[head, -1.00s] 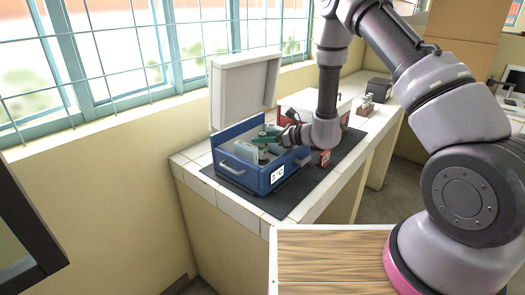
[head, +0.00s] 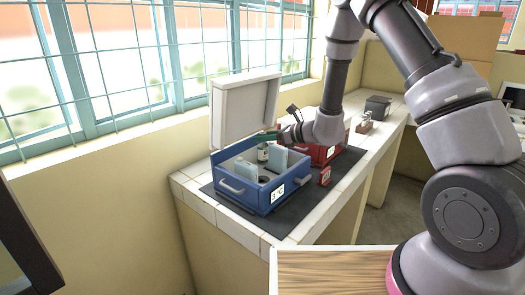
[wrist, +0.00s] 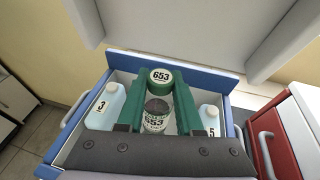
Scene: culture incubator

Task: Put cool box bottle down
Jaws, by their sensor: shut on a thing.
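My gripper (wrist: 159,88) has green fingers shut on the bottle (wrist: 155,118), a clear bottle with a green-rimmed white cap marked 653. The bottle is upright between the fingers, at the blue cool box (head: 233,185), whose white lid (head: 245,108) stands open. In the head view the bottle (head: 263,154) shows below my gripper (head: 266,136), towards the back of the box. A dark round spot (head: 264,179) shows inside the box. I cannot tell whether the bottle's base touches anything.
A red box (head: 330,153) stands close on the right. A small red sign (head: 324,176) stands on the dark mat (head: 290,212). The window wall is behind.

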